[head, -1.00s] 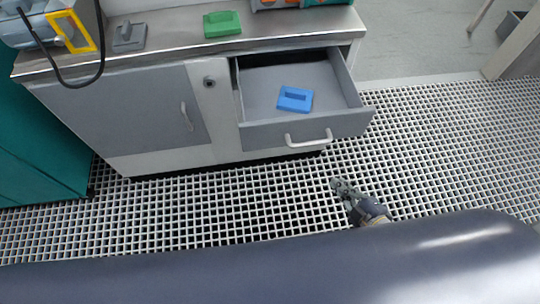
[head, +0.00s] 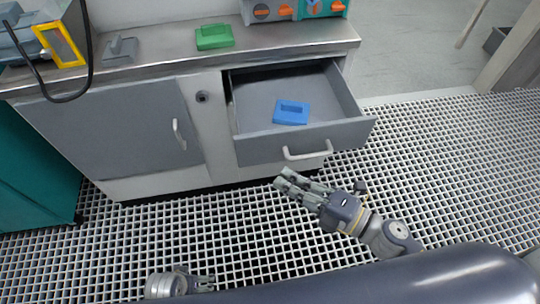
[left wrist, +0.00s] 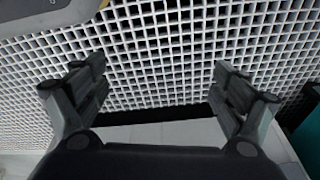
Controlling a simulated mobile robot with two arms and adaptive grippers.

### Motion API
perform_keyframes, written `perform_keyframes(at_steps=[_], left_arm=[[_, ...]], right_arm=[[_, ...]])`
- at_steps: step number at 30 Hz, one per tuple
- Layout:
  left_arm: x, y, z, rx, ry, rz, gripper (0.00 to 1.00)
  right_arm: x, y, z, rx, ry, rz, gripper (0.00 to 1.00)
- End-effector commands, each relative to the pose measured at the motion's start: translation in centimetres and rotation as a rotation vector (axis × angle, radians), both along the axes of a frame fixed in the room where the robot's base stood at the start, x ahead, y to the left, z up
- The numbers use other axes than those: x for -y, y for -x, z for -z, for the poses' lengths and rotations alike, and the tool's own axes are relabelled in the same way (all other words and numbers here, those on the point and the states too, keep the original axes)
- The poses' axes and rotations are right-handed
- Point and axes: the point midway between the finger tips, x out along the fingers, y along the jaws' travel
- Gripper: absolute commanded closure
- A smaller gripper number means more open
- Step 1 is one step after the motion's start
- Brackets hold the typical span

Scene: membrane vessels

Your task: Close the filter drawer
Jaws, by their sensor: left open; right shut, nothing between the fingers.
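The filter drawer (head: 348,132) is pulled out of the grey cabinet, with a white bar handle (head: 307,152) on its front. A blue block with a raised grip (head: 291,112) lies inside it. My right gripper (head: 281,180) is shut and empty, in front of and below the drawer front, a little apart from the handle in the picture. My left gripper (head: 212,283) shows only partly at the bottom of the head view. In the left wrist view it is open (left wrist: 160,88), with floor grating and a pale cabinet edge beyond its fingers.
A closed grey door (head: 120,130) with a handle is left of the drawer. On the steel counter (head: 170,52) are a green block (head: 214,37), a grey block (head: 121,50) and a device with orange knobs (head: 290,10). The grating floor (head: 440,160) at right is clear.

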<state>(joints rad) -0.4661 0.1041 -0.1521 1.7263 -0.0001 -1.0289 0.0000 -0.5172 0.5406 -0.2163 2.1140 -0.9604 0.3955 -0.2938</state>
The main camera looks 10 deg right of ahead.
Motion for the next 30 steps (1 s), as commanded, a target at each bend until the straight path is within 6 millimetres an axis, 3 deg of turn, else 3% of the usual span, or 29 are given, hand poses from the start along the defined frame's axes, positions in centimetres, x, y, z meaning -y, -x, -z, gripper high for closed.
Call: perform_keyframes(at_steps=[7, 15, 30], left_arm=[[-0.1, 1.0, 1.9, -0.014, -0.001, 0.002, 0.10], [-0.1, 1.2, 2.4, -0.015, -0.001, 0.003, 0.10], [-0.2, 1.2, 2.5, -0.016, -0.002, 0.003, 0.10]], right_arm=[[-3.1, -2.9, -0.2, 0.004, -0.001, -0.001, 1.00], [-3.1, -6.0, 0.0, 0.000, 0.000, 0.001, 1.00], [-3.1, -6.8, 0.0, -0.002, -0.001, 0.001, 1.00]])
